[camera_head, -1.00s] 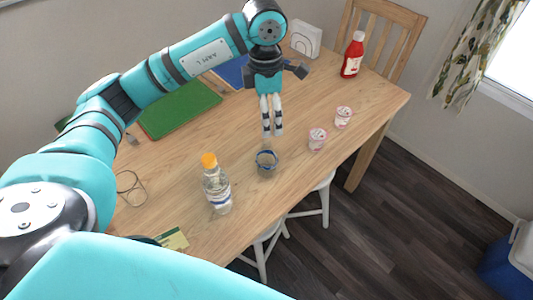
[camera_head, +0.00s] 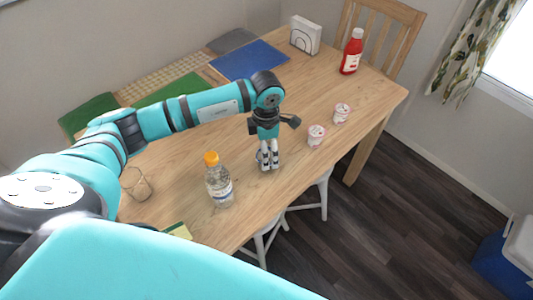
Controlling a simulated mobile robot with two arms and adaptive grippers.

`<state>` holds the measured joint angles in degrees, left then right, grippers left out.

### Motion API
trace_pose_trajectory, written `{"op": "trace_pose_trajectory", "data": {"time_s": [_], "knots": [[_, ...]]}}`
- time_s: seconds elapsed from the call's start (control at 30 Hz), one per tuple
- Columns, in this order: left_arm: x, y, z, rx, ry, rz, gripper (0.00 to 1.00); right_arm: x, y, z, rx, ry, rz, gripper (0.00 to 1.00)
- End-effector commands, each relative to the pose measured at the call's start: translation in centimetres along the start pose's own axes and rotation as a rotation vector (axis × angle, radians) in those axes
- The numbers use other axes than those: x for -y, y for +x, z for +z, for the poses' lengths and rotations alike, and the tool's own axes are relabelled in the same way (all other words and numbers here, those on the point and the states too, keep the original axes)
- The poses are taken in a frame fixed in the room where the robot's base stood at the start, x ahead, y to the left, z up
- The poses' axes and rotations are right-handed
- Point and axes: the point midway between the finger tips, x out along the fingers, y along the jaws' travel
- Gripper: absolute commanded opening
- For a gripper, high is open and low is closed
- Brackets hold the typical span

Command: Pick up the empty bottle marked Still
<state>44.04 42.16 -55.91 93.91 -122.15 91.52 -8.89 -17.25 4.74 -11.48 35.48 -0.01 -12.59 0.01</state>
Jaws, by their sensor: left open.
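A clear plastic bottle (camera_head: 220,188) with an orange cap and a pale label stands upright on the wooden table. Its label is too small to read, and I cannot tell whether it is empty. My left gripper (camera_head: 270,167) points down to the right of this bottle, apart from it, with its fingers open. A small clear round thing with a bluish band (camera_head: 260,158) is at the fingers and mostly hidden by them. I cannot tell whether they touch it. My right gripper is not in view.
A clear glass (camera_head: 137,185) stands at the table's left. Two small pink-and-white cups (camera_head: 316,136) (camera_head: 341,113) stand right of my gripper. A red bottle (camera_head: 352,52) and a white holder (camera_head: 305,36) are farther back. A blue mat (camera_head: 248,60) lies at the back.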

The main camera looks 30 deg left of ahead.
Motion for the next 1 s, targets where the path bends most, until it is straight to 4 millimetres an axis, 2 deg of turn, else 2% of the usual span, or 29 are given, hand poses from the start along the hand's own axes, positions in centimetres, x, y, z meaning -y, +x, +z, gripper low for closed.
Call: {"op": "trace_pose_trajectory", "data": {"time_s": [0.1,0.2,0.43,0.77,1.0], "knots": [[0.1,1.5,0.0,-0.001,-0.002,-0.002,0.83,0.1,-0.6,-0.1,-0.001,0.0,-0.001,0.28],[0.1,2.2,0.0,0.001,-0.001,0.0,0.83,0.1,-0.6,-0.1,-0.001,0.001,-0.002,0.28],[0.0,2.4,0.0,0.002,-0.001,0.001,0.83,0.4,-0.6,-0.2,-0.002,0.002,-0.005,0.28],[0.0,2.4,0.0,0.002,-0.001,0.001,0.41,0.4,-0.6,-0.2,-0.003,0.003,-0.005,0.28],[0.0,2.4,0.0,0.002,-0.001,0.001,0.41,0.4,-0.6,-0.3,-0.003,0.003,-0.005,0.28]]}}
